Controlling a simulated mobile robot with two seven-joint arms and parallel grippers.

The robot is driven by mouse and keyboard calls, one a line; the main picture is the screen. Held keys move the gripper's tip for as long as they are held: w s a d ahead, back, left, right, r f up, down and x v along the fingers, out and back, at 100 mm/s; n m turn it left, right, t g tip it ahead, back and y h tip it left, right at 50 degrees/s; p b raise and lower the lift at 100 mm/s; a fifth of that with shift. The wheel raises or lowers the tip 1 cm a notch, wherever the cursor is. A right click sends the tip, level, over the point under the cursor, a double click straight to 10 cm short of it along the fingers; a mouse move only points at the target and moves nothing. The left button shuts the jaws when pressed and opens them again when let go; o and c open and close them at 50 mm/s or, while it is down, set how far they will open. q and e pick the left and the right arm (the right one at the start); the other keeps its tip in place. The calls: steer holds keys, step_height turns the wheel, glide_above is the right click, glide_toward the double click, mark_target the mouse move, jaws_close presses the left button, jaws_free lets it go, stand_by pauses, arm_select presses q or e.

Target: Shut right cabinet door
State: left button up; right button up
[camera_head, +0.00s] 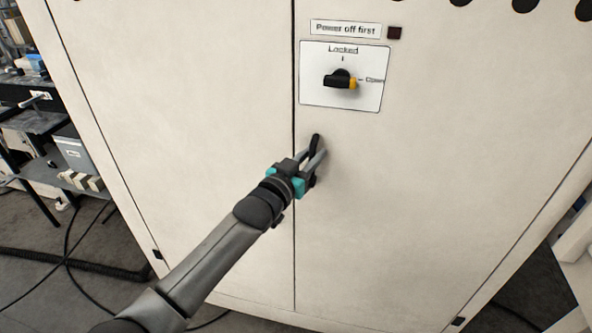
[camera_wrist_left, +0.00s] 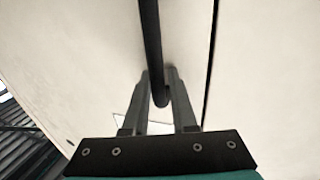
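The right cabinet door (camera_head: 430,190) is a large cream panel, and it looks flush or nearly flush with the left panel (camera_head: 200,90) along a thin dark seam. A black upright bar handle (camera_head: 316,140) is on the right door just right of the seam. It also shows in the left wrist view (camera_wrist_left: 150,40). My left gripper (camera_head: 315,155) is at the handle, with one finger on each side of the bar, and looks closed on its end part in the wrist view (camera_wrist_left: 160,85). My right gripper is not in view.
A rotary knob (camera_head: 340,79) on a white plate above the handle has its yellow tip toward "Open". A "Power off first" label (camera_head: 346,29) is above it. Shelves with boxes (camera_head: 72,148) stand at the left. Black cables (camera_head: 68,235) lie on the floor there.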

arm_select(q)
steer(key=shift+s+a, duration=0.15)
steer(key=shift+a, duration=0.15)
steer(key=p+v, duration=0.1)
steer(key=v, duration=1.3)
steer(key=shift+s, duration=0.4)
steer(key=shift+f, duration=0.1)
